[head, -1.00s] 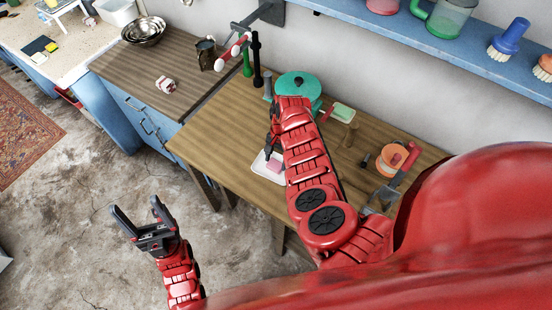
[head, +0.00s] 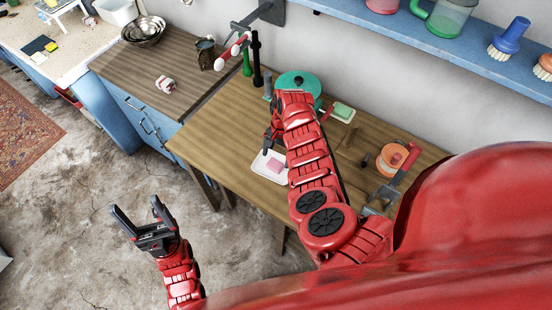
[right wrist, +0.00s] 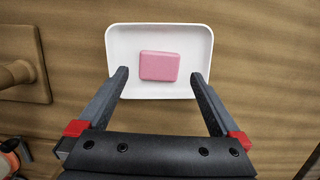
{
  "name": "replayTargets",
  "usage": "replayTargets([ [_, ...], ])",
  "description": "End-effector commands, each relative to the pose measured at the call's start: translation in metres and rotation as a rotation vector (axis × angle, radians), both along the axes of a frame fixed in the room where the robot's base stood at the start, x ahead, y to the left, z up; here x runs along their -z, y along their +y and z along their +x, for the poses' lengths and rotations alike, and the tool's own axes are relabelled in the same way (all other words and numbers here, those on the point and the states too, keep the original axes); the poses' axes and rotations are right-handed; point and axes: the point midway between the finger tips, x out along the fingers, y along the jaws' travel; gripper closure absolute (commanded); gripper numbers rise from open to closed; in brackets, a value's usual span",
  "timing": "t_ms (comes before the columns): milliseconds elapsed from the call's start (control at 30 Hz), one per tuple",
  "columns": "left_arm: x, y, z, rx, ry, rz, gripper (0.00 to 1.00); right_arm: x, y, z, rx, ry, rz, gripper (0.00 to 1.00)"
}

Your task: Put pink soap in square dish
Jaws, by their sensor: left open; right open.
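The pink soap (right wrist: 160,66) lies flat inside the white square dish (right wrist: 123,37), near its middle. In the head view the soap (head: 275,165) and the dish (head: 262,172) are on the wooden table, partly beside my right arm. My right gripper (right wrist: 158,84) is open above the near part of the dish, its fingers apart on either side and not touching the soap. In the head view it shows at the end of the raised red arm (head: 270,140). My left gripper (head: 133,217) is open and empty, out over the floor.
A teal pot (head: 300,82) and a green soap on a small dish (head: 343,112) stand behind my right arm. An orange pot (head: 388,162) is to the right. A wooden piece (right wrist: 22,72) lies left of the dish. The table's front left is clear.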

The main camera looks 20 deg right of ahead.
Motion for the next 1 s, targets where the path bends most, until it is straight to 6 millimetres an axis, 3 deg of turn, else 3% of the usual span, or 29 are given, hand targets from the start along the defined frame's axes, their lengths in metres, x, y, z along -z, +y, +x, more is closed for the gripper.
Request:
replayTargets([
  [400,0.019,0.000,0.000,0.000,0.000,0.000,0.27,-0.079,-0.013,0.010,-0.002,-0.002,-0.004,0.00],
  [500,0.019,0.000,0.000,0.000,0.000,0.000,0.27,-0.091,-0.015,0.011,-0.001,-0.001,-0.003,0.00],
  [1000,0.019,0.000,0.000,0.000,0.000,0.000,0.27,-0.099,-0.016,0.012,-0.001,0.001,-0.002,0.00],
])
